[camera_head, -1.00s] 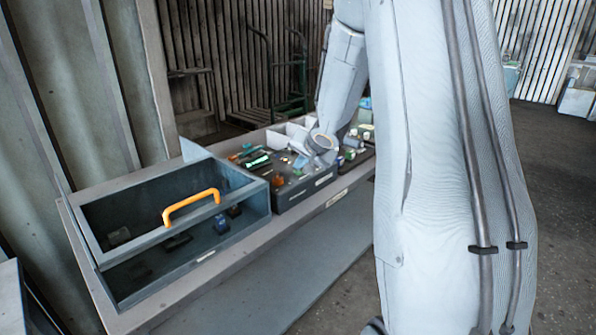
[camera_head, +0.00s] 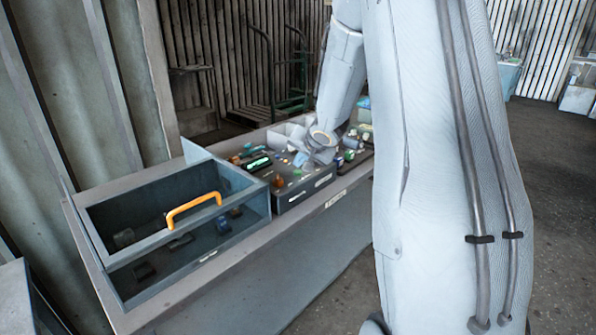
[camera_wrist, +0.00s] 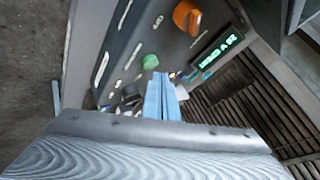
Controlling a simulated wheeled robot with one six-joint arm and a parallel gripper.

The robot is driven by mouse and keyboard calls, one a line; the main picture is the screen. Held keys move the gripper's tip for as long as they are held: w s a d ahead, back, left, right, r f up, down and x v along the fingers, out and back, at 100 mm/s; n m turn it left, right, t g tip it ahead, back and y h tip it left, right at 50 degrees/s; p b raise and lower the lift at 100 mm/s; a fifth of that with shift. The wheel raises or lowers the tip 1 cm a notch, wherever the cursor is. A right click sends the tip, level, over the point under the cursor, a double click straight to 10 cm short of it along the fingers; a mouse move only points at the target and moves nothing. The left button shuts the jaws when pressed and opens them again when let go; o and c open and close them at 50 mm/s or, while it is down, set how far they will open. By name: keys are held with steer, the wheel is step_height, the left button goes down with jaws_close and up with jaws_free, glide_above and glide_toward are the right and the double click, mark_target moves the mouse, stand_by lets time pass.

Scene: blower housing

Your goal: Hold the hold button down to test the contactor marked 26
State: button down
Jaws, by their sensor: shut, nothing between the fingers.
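In the wrist view my gripper (camera_wrist: 160,80) is shut and empty, its pale blue fingers pointing at the control panel (camera_wrist: 125,45). A green button (camera_wrist: 151,62) sits just beyond the fingertips; I cannot tell whether they touch. An orange knob (camera_wrist: 187,17) and a lit green display (camera_wrist: 215,55) are farther up; the display also shows in the head view (camera_head: 258,164). A dark round control (camera_wrist: 131,94) is left of the fingers. Labels are too small to read, so I cannot tell which is the hold button. The contactor marked 26 cannot be identified.
A clear-sided box (camera_head: 150,250) with an orange handle (camera_head: 193,207) stands left of the panel on the bench (camera_head: 280,240), with dark devices inside. Small parts and bins crowd the panel's far side. Open floor (camera_head: 540,180) lies at right.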

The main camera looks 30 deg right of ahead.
mark_target(299, 176)
steer(key=shift+r, duration=0.1)
step_height(299, 176, up, 5)
steer(key=p, duration=0.6)
steer(key=shift+p, duration=0.4)
steer(key=s+a+f+n+g+b, duration=0.1)
steer(key=s+a+f+n+g, duration=0.1)
steer(key=s+a, duration=0.4)
steer(key=s+a+f+n+g+b, duration=0.2)
steer(key=s+a, duration=0.5)
steer(key=s, duration=0.8)
steer(key=s+a+f+n+g+b, duration=0.2)
steer(key=s+a+n, duration=0.3)
steer(key=s, duration=0.5)
steer(key=shift+s+a+f+n+g+y, duration=0.3)
steer(key=shift+a+f+n+g, duration=0.15)
steer(key=shift+a+g, duration=0.55)
